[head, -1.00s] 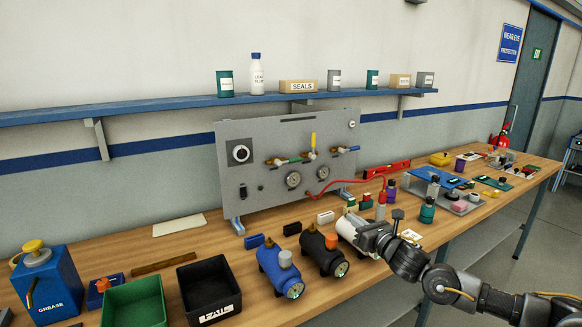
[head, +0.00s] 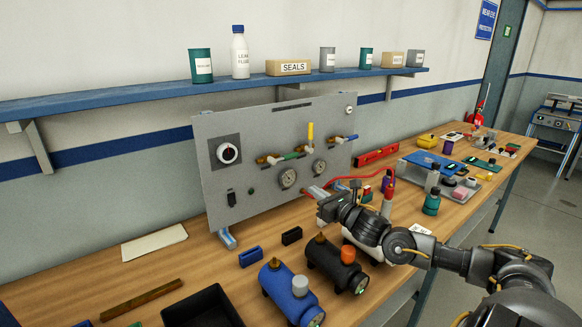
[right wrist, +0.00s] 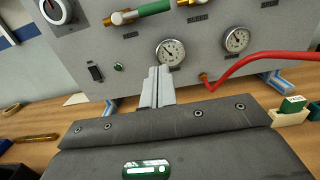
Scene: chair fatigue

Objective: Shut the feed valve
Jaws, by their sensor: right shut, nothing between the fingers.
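A grey test panel (head: 213,180) stands on the bench with a row of brass valves. The left valve has a green handle (head: 291,156) lying about level, also at the top of the right wrist view (right wrist: 153,8). The middle valve has a yellow handle (head: 310,133) pointing up; the right one has a blue handle (head: 350,138). My right gripper (head: 312,190) is shut and empty, low before the panel. In the right wrist view its fingertips (right wrist: 160,72) overlap the left gauge's lower edge (right wrist: 170,52).
A red hose (head: 345,177) runs from the panel's lower right, near my gripper. Blue (head: 290,295) and black (head: 335,265) cylinders stand in front, with a white one (head: 352,243) under my arm. A black bin (head: 205,310) is front left. The bench by the paper (head: 154,243) is mostly clear.

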